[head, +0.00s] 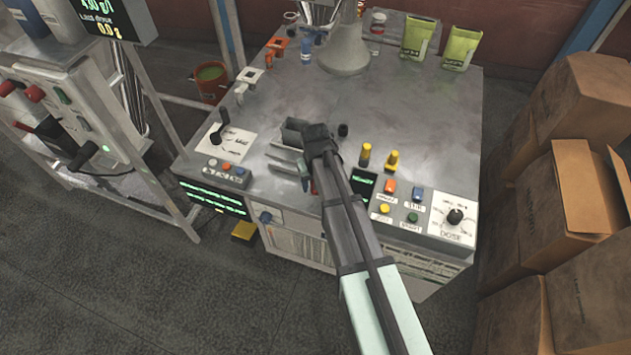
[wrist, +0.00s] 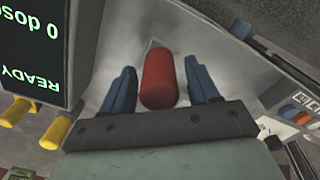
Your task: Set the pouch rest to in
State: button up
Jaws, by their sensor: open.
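A red rounded handle (wrist: 158,80) stands between the two blue fingers of my open gripper (wrist: 158,68) in the wrist view. A gap shows on each side of it, so the fingers are not closed on it. I cannot tell how deep it sits between them, or whether it is the pouch rest's control. In the head view my gripper (head: 309,186) is low at the bench's front edge, and my arm hides most of the handle. Grey plates (head: 287,160), perhaps the pouch rest, lie just left of my gripper; no label for them is readable.
A dark display (wrist: 32,50) reading READY stands beside the handle. Yellow knobs (head: 366,154), coloured buttons (head: 389,187) and a dose dial (head: 454,217) are right of my arm. A black lever (head: 219,134) and a button box (head: 226,172) are left. Cardboard boxes (head: 580,200) stand right of the bench.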

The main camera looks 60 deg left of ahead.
grip_shut()
dwell(0.4)
jog(key=shift+a, duration=0.1)
